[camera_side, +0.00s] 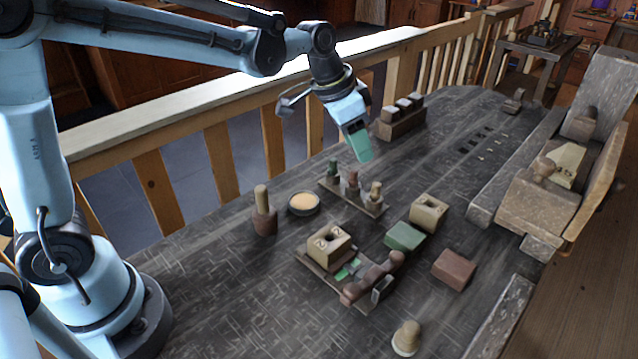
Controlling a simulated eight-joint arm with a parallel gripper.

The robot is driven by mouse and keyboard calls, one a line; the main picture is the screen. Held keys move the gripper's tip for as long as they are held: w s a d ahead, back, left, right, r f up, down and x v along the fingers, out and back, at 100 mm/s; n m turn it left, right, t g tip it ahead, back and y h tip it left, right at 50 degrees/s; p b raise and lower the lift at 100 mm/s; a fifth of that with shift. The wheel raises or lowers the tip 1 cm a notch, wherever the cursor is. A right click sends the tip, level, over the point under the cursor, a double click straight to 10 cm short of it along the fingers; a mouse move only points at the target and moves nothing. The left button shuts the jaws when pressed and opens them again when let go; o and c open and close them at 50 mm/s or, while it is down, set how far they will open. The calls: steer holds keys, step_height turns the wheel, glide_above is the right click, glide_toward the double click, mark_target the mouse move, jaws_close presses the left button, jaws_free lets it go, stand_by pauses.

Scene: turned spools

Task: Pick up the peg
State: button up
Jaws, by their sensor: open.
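My gripper (361,150) hangs in the air over the table, its green-tipped fingers pointing down, open with nothing seen between them. Below it, a narrow rack (364,206) holds a green-topped peg (332,170), a reddish peg (352,182) and a tan peg (375,193), all upright. The gripper is above and apart from them. To the left, a light wooden peg (261,198) stands upright in a dark reddish-brown base (265,222). Several things look like pegs, and I cannot tell which one the task names.
A round dish (303,204) lies left of the rack. A tray (317,266) with a tan block (329,244), a green block (404,237), a brown block (454,269) and a tan knob (407,337) stand nearer. A block rack (401,123) is behind. The table's far middle is mostly clear.

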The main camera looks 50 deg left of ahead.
mark_target(376, 183)
steer(key=x, duration=0.7)
steer(key=shift+r, duration=0.1)
steer(key=shift+d+x, duration=0.15)
steer(key=shift+x, duration=1.2)
steer(key=shift+d+x, duration=0.2)
steer(key=shift+x, duration=1.15)
steer(key=shift+r, duration=0.1)
jaws_close()
